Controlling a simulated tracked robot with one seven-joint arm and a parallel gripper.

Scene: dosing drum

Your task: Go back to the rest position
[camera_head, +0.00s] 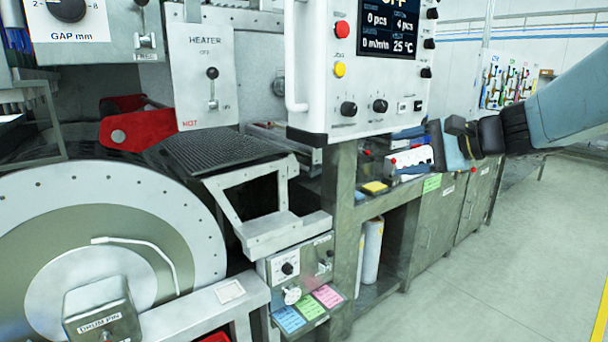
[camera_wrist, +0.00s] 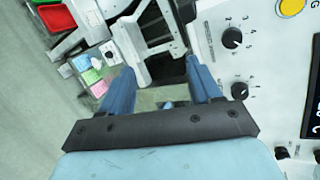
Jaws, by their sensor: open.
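My gripper (camera_wrist: 159,72) is open, with its two blue fingers apart and nothing seen between them. In the head view my gripper (camera_head: 437,146) is at the right, at the end of my arm reaching in from the right edge. It is in front of the workbench, to the right of and lower than the white control panel (camera_head: 362,80). In the wrist view the control panel (camera_wrist: 226,75) is close on the right side of the fingers.
The large drum (camera_head: 110,220) fills the lower left. A heater lever plate (camera_head: 203,75) is above it. The bench (camera_head: 440,215) bears a yellow block (camera_head: 374,187) and other small items. Open floor (camera_head: 520,260) is at the right.

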